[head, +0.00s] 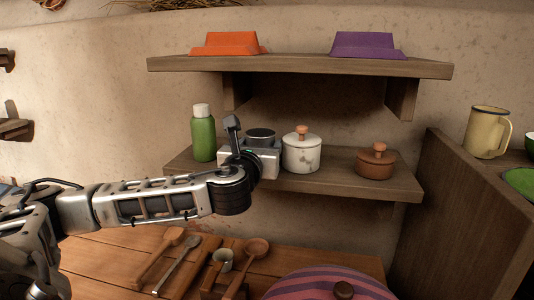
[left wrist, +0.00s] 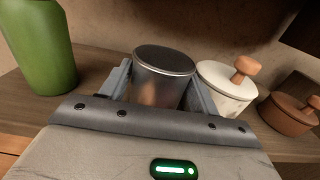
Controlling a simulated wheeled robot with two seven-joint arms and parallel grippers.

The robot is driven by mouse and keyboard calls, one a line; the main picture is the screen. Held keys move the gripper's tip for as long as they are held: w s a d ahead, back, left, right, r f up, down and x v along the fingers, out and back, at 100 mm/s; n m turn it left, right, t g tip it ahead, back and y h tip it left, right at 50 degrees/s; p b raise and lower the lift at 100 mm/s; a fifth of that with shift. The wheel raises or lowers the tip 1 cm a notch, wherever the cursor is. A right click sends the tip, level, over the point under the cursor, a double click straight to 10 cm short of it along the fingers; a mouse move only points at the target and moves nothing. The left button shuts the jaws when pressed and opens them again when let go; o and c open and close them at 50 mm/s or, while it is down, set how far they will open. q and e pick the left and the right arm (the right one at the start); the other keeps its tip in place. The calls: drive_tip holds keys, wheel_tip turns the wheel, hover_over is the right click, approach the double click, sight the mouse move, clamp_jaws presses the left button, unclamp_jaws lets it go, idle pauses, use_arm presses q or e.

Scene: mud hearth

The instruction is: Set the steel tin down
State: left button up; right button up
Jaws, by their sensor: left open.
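The steel tin (head: 261,136) is upright at the lower shelf (head: 330,180), between a green bottle and a white pot. Its dark round top and shiny side show in the left wrist view (left wrist: 163,72). My left gripper (head: 249,150) is open, with one finger on each side of the tin. The tin's base is hidden behind the gripper body, so its contact with the shelf is not visible. My right gripper is not in view.
A green bottle (head: 203,138) stands left of the tin. A white lidded pot (head: 301,154) stands close on its right, then a brown lidded pot (head: 375,164). The upper shelf (head: 300,67) overhangs. Wooden spoons (head: 160,250) lie on the table below.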

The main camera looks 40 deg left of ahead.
use_arm(q)
drive_tip(key=shift+w+a, duration=0.25)
drive_tip(key=shift+w, duration=0.3)
drive_tip(key=shift+s, duration=0.15)
drive_tip(key=c, duration=0.7)
drive_tip(key=shift+r, duration=0.1)
